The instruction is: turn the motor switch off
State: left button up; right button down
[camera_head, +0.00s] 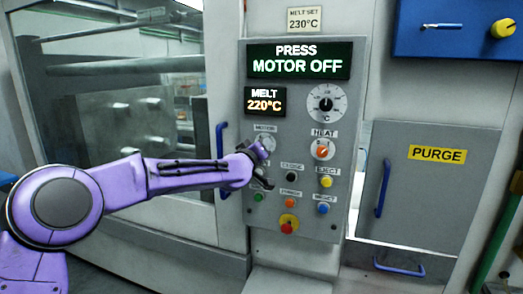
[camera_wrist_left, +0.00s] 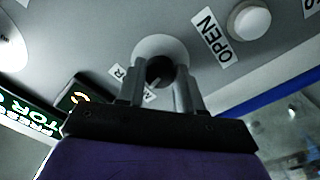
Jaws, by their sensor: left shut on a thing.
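The motor switch is a round pale plate with a dark knob, under the MOTOR label on the grey control panel (camera_head: 300,215). In the head view my left gripper (camera_head: 266,163) covers most of it. In the left wrist view the motor switch (camera_wrist_left: 160,48) is straight ahead, its dark knob between the two fingers of my left gripper (camera_wrist_left: 160,88). The gripper is shut on the knob. The knob's exact angle is hard to tell. The upper display (camera_head: 301,59) reads PRESS MOTOR OFF. My right gripper is not in view.
A heat switch (camera_head: 322,149) is to the right. Several buttons sit below, with a red emergency button (camera_head: 288,224) lowest. In the left wrist view a white button (camera_wrist_left: 250,19) beside the OPEN label is close. A blue door handle (camera_head: 222,160) stands left of the panel.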

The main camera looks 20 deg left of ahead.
pick_arm(q)
jog(key=n+b, duration=0.1)
jog(key=n, duration=0.4)
dwell(0.6)
jog(key=o, duration=1)
jog(key=shift+o, duration=0.2)
jog(key=s+b, duration=0.4)
jog(key=s, duration=0.6)
jog(key=shift+s+a+f, duration=0.2)
jog(key=shift+s+a, duration=0.05)
